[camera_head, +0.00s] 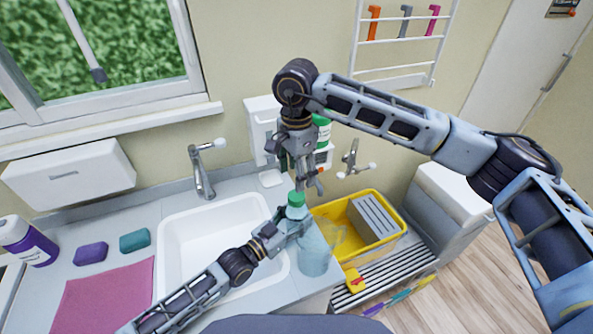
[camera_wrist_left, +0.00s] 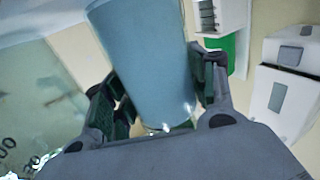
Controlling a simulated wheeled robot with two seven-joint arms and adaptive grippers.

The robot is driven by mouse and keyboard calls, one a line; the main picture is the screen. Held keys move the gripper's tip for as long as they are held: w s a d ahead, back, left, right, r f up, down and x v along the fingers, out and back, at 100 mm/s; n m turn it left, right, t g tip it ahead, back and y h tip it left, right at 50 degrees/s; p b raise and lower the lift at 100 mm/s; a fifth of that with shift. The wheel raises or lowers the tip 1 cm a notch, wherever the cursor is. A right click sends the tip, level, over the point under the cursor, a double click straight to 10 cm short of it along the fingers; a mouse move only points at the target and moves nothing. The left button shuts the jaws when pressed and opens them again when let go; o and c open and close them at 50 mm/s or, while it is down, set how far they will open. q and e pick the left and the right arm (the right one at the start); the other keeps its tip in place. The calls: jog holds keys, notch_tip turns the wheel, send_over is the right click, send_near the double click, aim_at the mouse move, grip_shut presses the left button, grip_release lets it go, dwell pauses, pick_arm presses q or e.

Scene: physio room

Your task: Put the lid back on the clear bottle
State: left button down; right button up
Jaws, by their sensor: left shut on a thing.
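The clear bottle (camera_head: 314,257) is pale blue and see-through. It stands upright at the counter's front right corner, right of the sink. My left gripper (camera_head: 292,229) is shut on its upper part; in the left wrist view the bottle (camera_wrist_left: 148,62) fills the space between the fingers (camera_wrist_left: 160,98). A green lid (camera_head: 296,199) shows at the top of the bottle's neck; I cannot tell whether it is seated. My right gripper (camera_head: 306,182) points down right at the lid, and I cannot tell whether its fingers hold it.
A white sink (camera_head: 183,232) with a tap lies left of the bottle. A yellow crate (camera_head: 398,228) with a grey block stands to the right. A white dispenser hangs behind.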

aim_at(297, 195)
jog(key=n, duration=0.7)
dwell(0.4)
jog(key=shift+f, duration=0.1)
jog(key=shift+f, duration=3.95)
jog(key=c, duration=1.1)
jog(key=shift+m, duration=0.3)
